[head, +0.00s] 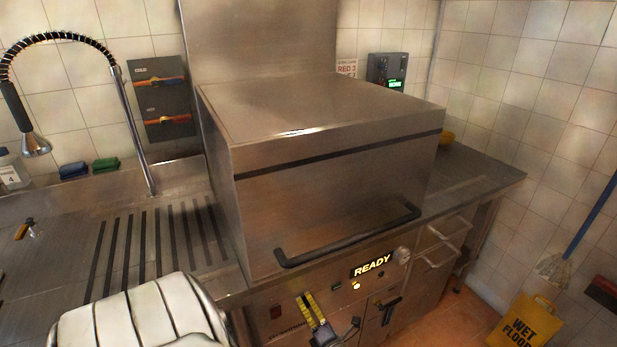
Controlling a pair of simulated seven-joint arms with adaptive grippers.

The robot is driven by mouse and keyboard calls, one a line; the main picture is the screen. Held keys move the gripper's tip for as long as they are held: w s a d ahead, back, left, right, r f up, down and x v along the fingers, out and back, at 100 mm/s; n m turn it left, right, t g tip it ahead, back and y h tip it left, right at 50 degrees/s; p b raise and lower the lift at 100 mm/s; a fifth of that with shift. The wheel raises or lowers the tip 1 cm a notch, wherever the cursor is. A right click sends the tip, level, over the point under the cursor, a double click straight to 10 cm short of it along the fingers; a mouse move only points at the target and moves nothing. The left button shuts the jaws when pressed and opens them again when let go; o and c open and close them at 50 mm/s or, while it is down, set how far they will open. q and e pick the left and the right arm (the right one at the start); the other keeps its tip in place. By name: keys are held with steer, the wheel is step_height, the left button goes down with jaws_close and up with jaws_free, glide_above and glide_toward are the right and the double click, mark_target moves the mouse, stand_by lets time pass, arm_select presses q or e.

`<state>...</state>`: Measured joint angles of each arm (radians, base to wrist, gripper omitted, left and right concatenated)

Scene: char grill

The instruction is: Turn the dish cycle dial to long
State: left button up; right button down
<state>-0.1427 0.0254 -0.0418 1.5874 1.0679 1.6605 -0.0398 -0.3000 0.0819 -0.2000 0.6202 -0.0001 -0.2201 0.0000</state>
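The dish cycle dial (402,255) is a small round silver knob at the right end of the dishwasher's front panel. It sits just right of the lit READY display (372,265). Its pointer and markings are too small to read. My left gripper (311,303), black with yellow-marked fingers, is low in front of the panel, to the left of the dial and below it. It is apart from the dial. The gap between its fingers is not clear. My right gripper is not in view.
The steel dishwasher hood (310,180) is down, with a black bar handle (350,235) across its front, above the panel. A ribbed drainboard (160,240) lies left. A steel side table (490,178) stands right. A yellow wet-floor sign (525,322) is at lower right.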

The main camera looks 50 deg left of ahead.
arm_select(q)
steer(key=shift+o, duration=0.8)
steer(key=v, duration=0.7)
steer(key=shift+d, duration=0.25)
